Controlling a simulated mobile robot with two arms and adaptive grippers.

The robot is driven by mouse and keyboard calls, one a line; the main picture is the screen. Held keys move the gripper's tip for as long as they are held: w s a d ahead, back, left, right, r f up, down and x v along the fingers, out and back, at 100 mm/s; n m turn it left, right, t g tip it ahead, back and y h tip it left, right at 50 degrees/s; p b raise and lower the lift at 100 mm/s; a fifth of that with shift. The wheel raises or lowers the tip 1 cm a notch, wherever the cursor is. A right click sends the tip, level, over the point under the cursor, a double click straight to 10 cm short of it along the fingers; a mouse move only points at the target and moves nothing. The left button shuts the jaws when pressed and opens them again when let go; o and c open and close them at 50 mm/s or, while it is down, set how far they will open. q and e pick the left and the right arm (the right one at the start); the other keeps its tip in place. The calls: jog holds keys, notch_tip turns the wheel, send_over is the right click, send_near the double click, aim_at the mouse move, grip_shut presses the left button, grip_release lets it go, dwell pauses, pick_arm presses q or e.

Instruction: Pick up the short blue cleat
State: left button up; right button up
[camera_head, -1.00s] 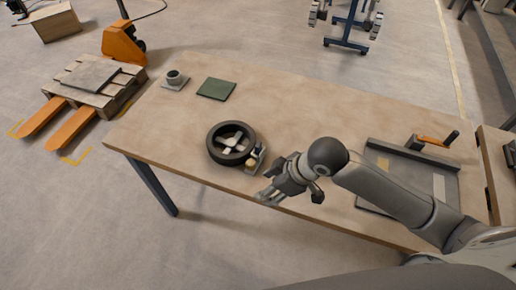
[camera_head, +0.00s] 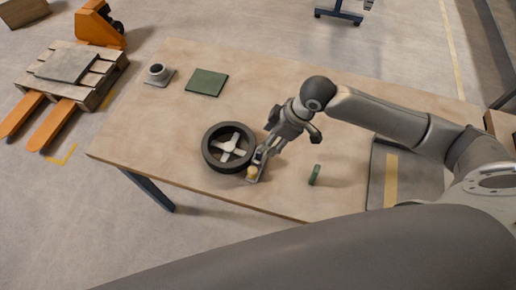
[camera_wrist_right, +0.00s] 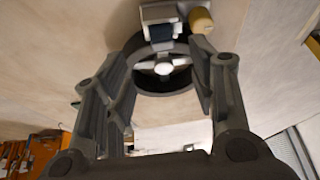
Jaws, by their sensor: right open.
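A small dark blue block (camera_wrist_right: 161,33), which looks like the short blue cleat, sits on a small grey plate (camera_wrist_right: 158,12) beside a tan cylinder (camera_wrist_right: 201,20) in the right wrist view. In the head view this plate (camera_head: 254,179) lies at the lower right of a black wheel-like ring (camera_head: 208,153), and the blue block is hard to make out by my fingers. My right gripper (camera_head: 262,154) points down over the plate's far end by the ring. Its fingers are spread, with nothing held between them. My left gripper is not in view.
The ring has pale spokes and stands close to the gripper. A green square (camera_head: 207,82) and a grey cup-like part on a plate (camera_head: 158,74) are farther back. A grey tray (camera_head: 420,185) lies under my right arm.

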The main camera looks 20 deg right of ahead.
aim_at(259, 155)
jog(key=p+x, duration=0.2)
jog(key=x, duration=0.4)
jog(key=shift+s+a+f, duration=0.15)
jog(key=shift+f, duration=0.05)
jog(key=shift+a+f, duration=0.1)
jog(key=shift+f, duration=0.25)
jog(key=shift+a+f, duration=0.1)
jog(key=shift+f, duration=0.2)
jog(key=shift+c, duration=0.2)
jog(key=c, duration=1.1)
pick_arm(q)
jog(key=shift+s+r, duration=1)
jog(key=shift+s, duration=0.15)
pick_arm(e)
jog(key=shift+o, duration=0.2)
